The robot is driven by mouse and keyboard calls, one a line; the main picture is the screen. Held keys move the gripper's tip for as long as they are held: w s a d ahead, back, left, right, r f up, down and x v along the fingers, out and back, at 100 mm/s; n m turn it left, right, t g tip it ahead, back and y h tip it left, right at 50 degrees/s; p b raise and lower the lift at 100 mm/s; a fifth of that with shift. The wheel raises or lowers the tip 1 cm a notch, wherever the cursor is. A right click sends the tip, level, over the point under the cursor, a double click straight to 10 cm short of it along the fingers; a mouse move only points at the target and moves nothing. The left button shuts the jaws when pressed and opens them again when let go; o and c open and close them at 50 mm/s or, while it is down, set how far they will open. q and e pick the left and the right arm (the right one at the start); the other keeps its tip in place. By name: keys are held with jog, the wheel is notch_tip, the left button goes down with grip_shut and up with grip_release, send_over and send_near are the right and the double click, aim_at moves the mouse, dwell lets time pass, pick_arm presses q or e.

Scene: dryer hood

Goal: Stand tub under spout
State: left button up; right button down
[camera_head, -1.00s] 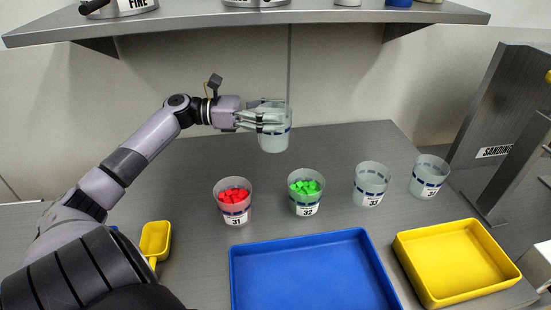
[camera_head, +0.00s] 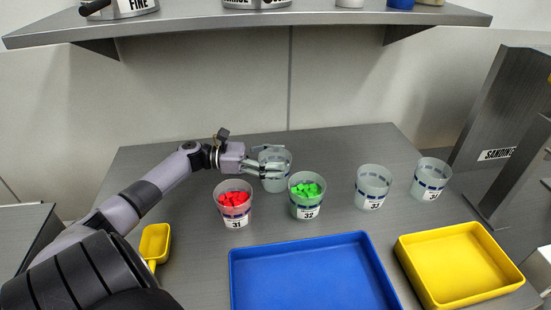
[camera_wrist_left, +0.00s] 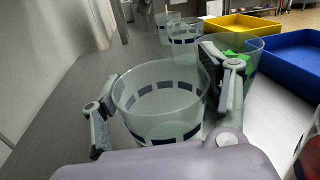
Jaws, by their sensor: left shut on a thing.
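My left gripper (camera_head: 266,167) is shut on a clear tub (camera_head: 275,182) with blue marks round it, low at the table behind the tub with green pieces. In the left wrist view the held tub (camera_wrist_left: 160,92) looks empty and upright between the two fingers. Whether its base touches the table is hard to tell. Tub 31 (camera_head: 236,215) holds red pieces and tub 32 (camera_head: 307,208) holds green pieces. Two clear, seemingly empty tubs, one marked 33 (camera_head: 371,189) and another (camera_head: 430,182), stand to the right. No spout is clearly visible. My right gripper is out of view.
A blue tray (camera_head: 310,275) and a yellow tray (camera_head: 460,260) lie at the front. A yellow scoop (camera_head: 155,243) is at the left. A shelf (camera_head: 300,18) hangs above the back. A grey machine labelled SANDING (camera_head: 500,130) stands at the right.

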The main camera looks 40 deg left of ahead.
pick_arm(q)
jog(key=shift+f, duration=0.1)
jog(key=o, duration=0.9)
jog(key=shift+c, duration=0.2)
jog(key=shift+o, duration=1.1)
